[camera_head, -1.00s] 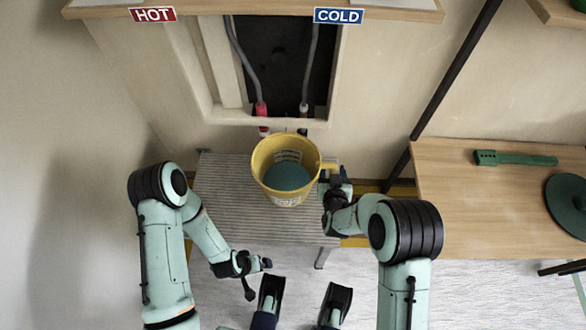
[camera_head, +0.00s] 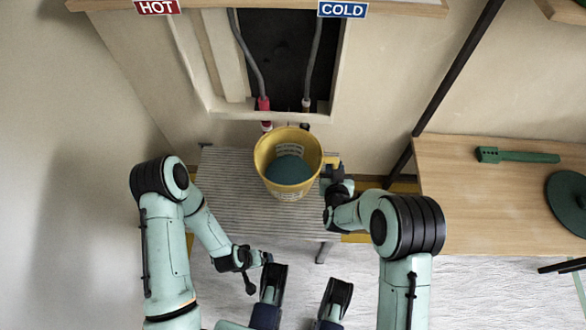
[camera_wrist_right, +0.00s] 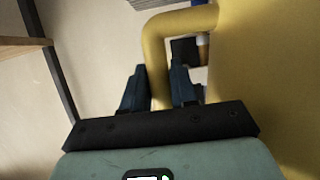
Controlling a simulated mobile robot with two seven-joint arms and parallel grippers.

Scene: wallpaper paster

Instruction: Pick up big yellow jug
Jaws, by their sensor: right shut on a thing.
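The big yellow jug (camera_head: 263,158) is above the ribbed grey bench below the wall opening, with a blue-green surface visible inside it. I cannot tell if its base touches the bench. Its handle points right. My right gripper (camera_head: 333,172) is at the handle. In the right wrist view the fingers (camera_wrist_right: 160,88) are on both sides of the jug's handle (camera_wrist_right: 155,55), shut on it, and the jug's wall (camera_wrist_right: 270,70) fills the right side. My left gripper (camera_head: 260,260) is empty at the front of the bench, its finger gap too small to judge.
The ribbed bench (camera_head: 225,195) has free room left of the jug. A wooden table (camera_head: 460,210) at right carries a green tool (camera_head: 517,155) and a dark green disc (camera_head: 568,200). Two grey hoses (camera_head: 247,55) hang in the wall opening, under HOT and COLD signs.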

